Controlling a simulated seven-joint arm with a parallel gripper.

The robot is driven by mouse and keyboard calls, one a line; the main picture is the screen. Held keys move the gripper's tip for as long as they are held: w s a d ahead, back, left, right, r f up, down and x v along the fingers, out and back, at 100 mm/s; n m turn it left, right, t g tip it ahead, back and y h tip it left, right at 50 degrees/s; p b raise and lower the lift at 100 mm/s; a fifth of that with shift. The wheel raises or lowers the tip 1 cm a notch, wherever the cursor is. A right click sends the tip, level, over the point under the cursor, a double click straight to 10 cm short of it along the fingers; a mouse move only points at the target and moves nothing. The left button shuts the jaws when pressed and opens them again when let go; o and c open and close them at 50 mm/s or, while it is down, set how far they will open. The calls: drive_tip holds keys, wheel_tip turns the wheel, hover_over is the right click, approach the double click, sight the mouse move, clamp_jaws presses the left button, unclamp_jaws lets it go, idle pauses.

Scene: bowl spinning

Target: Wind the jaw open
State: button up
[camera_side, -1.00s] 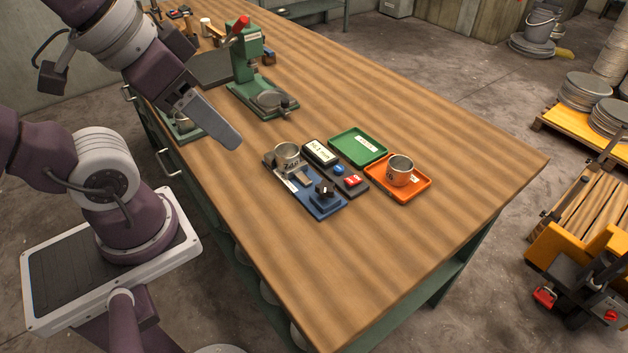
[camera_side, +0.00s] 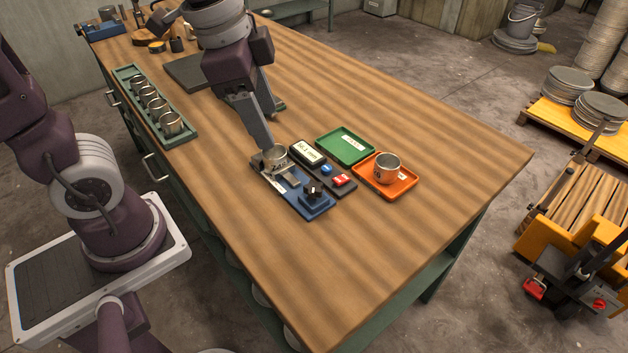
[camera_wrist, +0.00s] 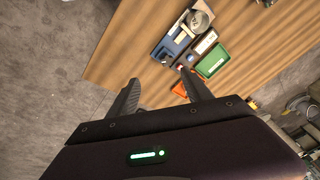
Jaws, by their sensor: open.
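The blue fixture (camera_side: 300,192) lies on the bench, with a black knob (camera_side: 314,188) at its near end and grey jaw parts at its far end. A metal cup (camera_side: 275,157) with dark lettering stands at that far end, by the jaw. My gripper (camera_side: 262,143) points down just behind the cup in the side view; whether it touches the cup I cannot tell. In the wrist view my gripper (camera_wrist: 160,88) has its two fingers spread, with nothing between them. The blue fixture (camera_wrist: 176,40) shows beyond the fingers there.
A black box with a white label (camera_side: 308,152), a dark strip with blue and red buttons (camera_side: 340,181), a green tray (camera_side: 345,146) and an orange tray (camera_side: 402,187) holding another cup (camera_side: 387,168) sit close right. A green rack of cups (camera_side: 150,105) stands left. The front bench is clear.

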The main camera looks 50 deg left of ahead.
sight(314, 186)
drive_tip(key=w+f+m+g, duration=0.1)
drive_tip(key=w+f+m, duration=0.1)
drive_tip(key=f, duration=0.1)
drive_tip(key=w+f+m+g, duration=0.1)
drive_tip(key=w+f+m, duration=0.2)
drive_tip(key=f, duration=0.1)
drive_tip(key=w+d+f+m+g, duration=0.1)
drive_tip(key=w+f+m, duration=0.2)
drive_tip(key=f, duration=0.1)
drive_tip(key=shift+w, duration=0.2)
wheel_tip(314, 186, down, 7)
drive_tip(key=shift+f, duration=0.15)
drive_tip(key=shift+c, duration=0.2)
clamp_jaws()
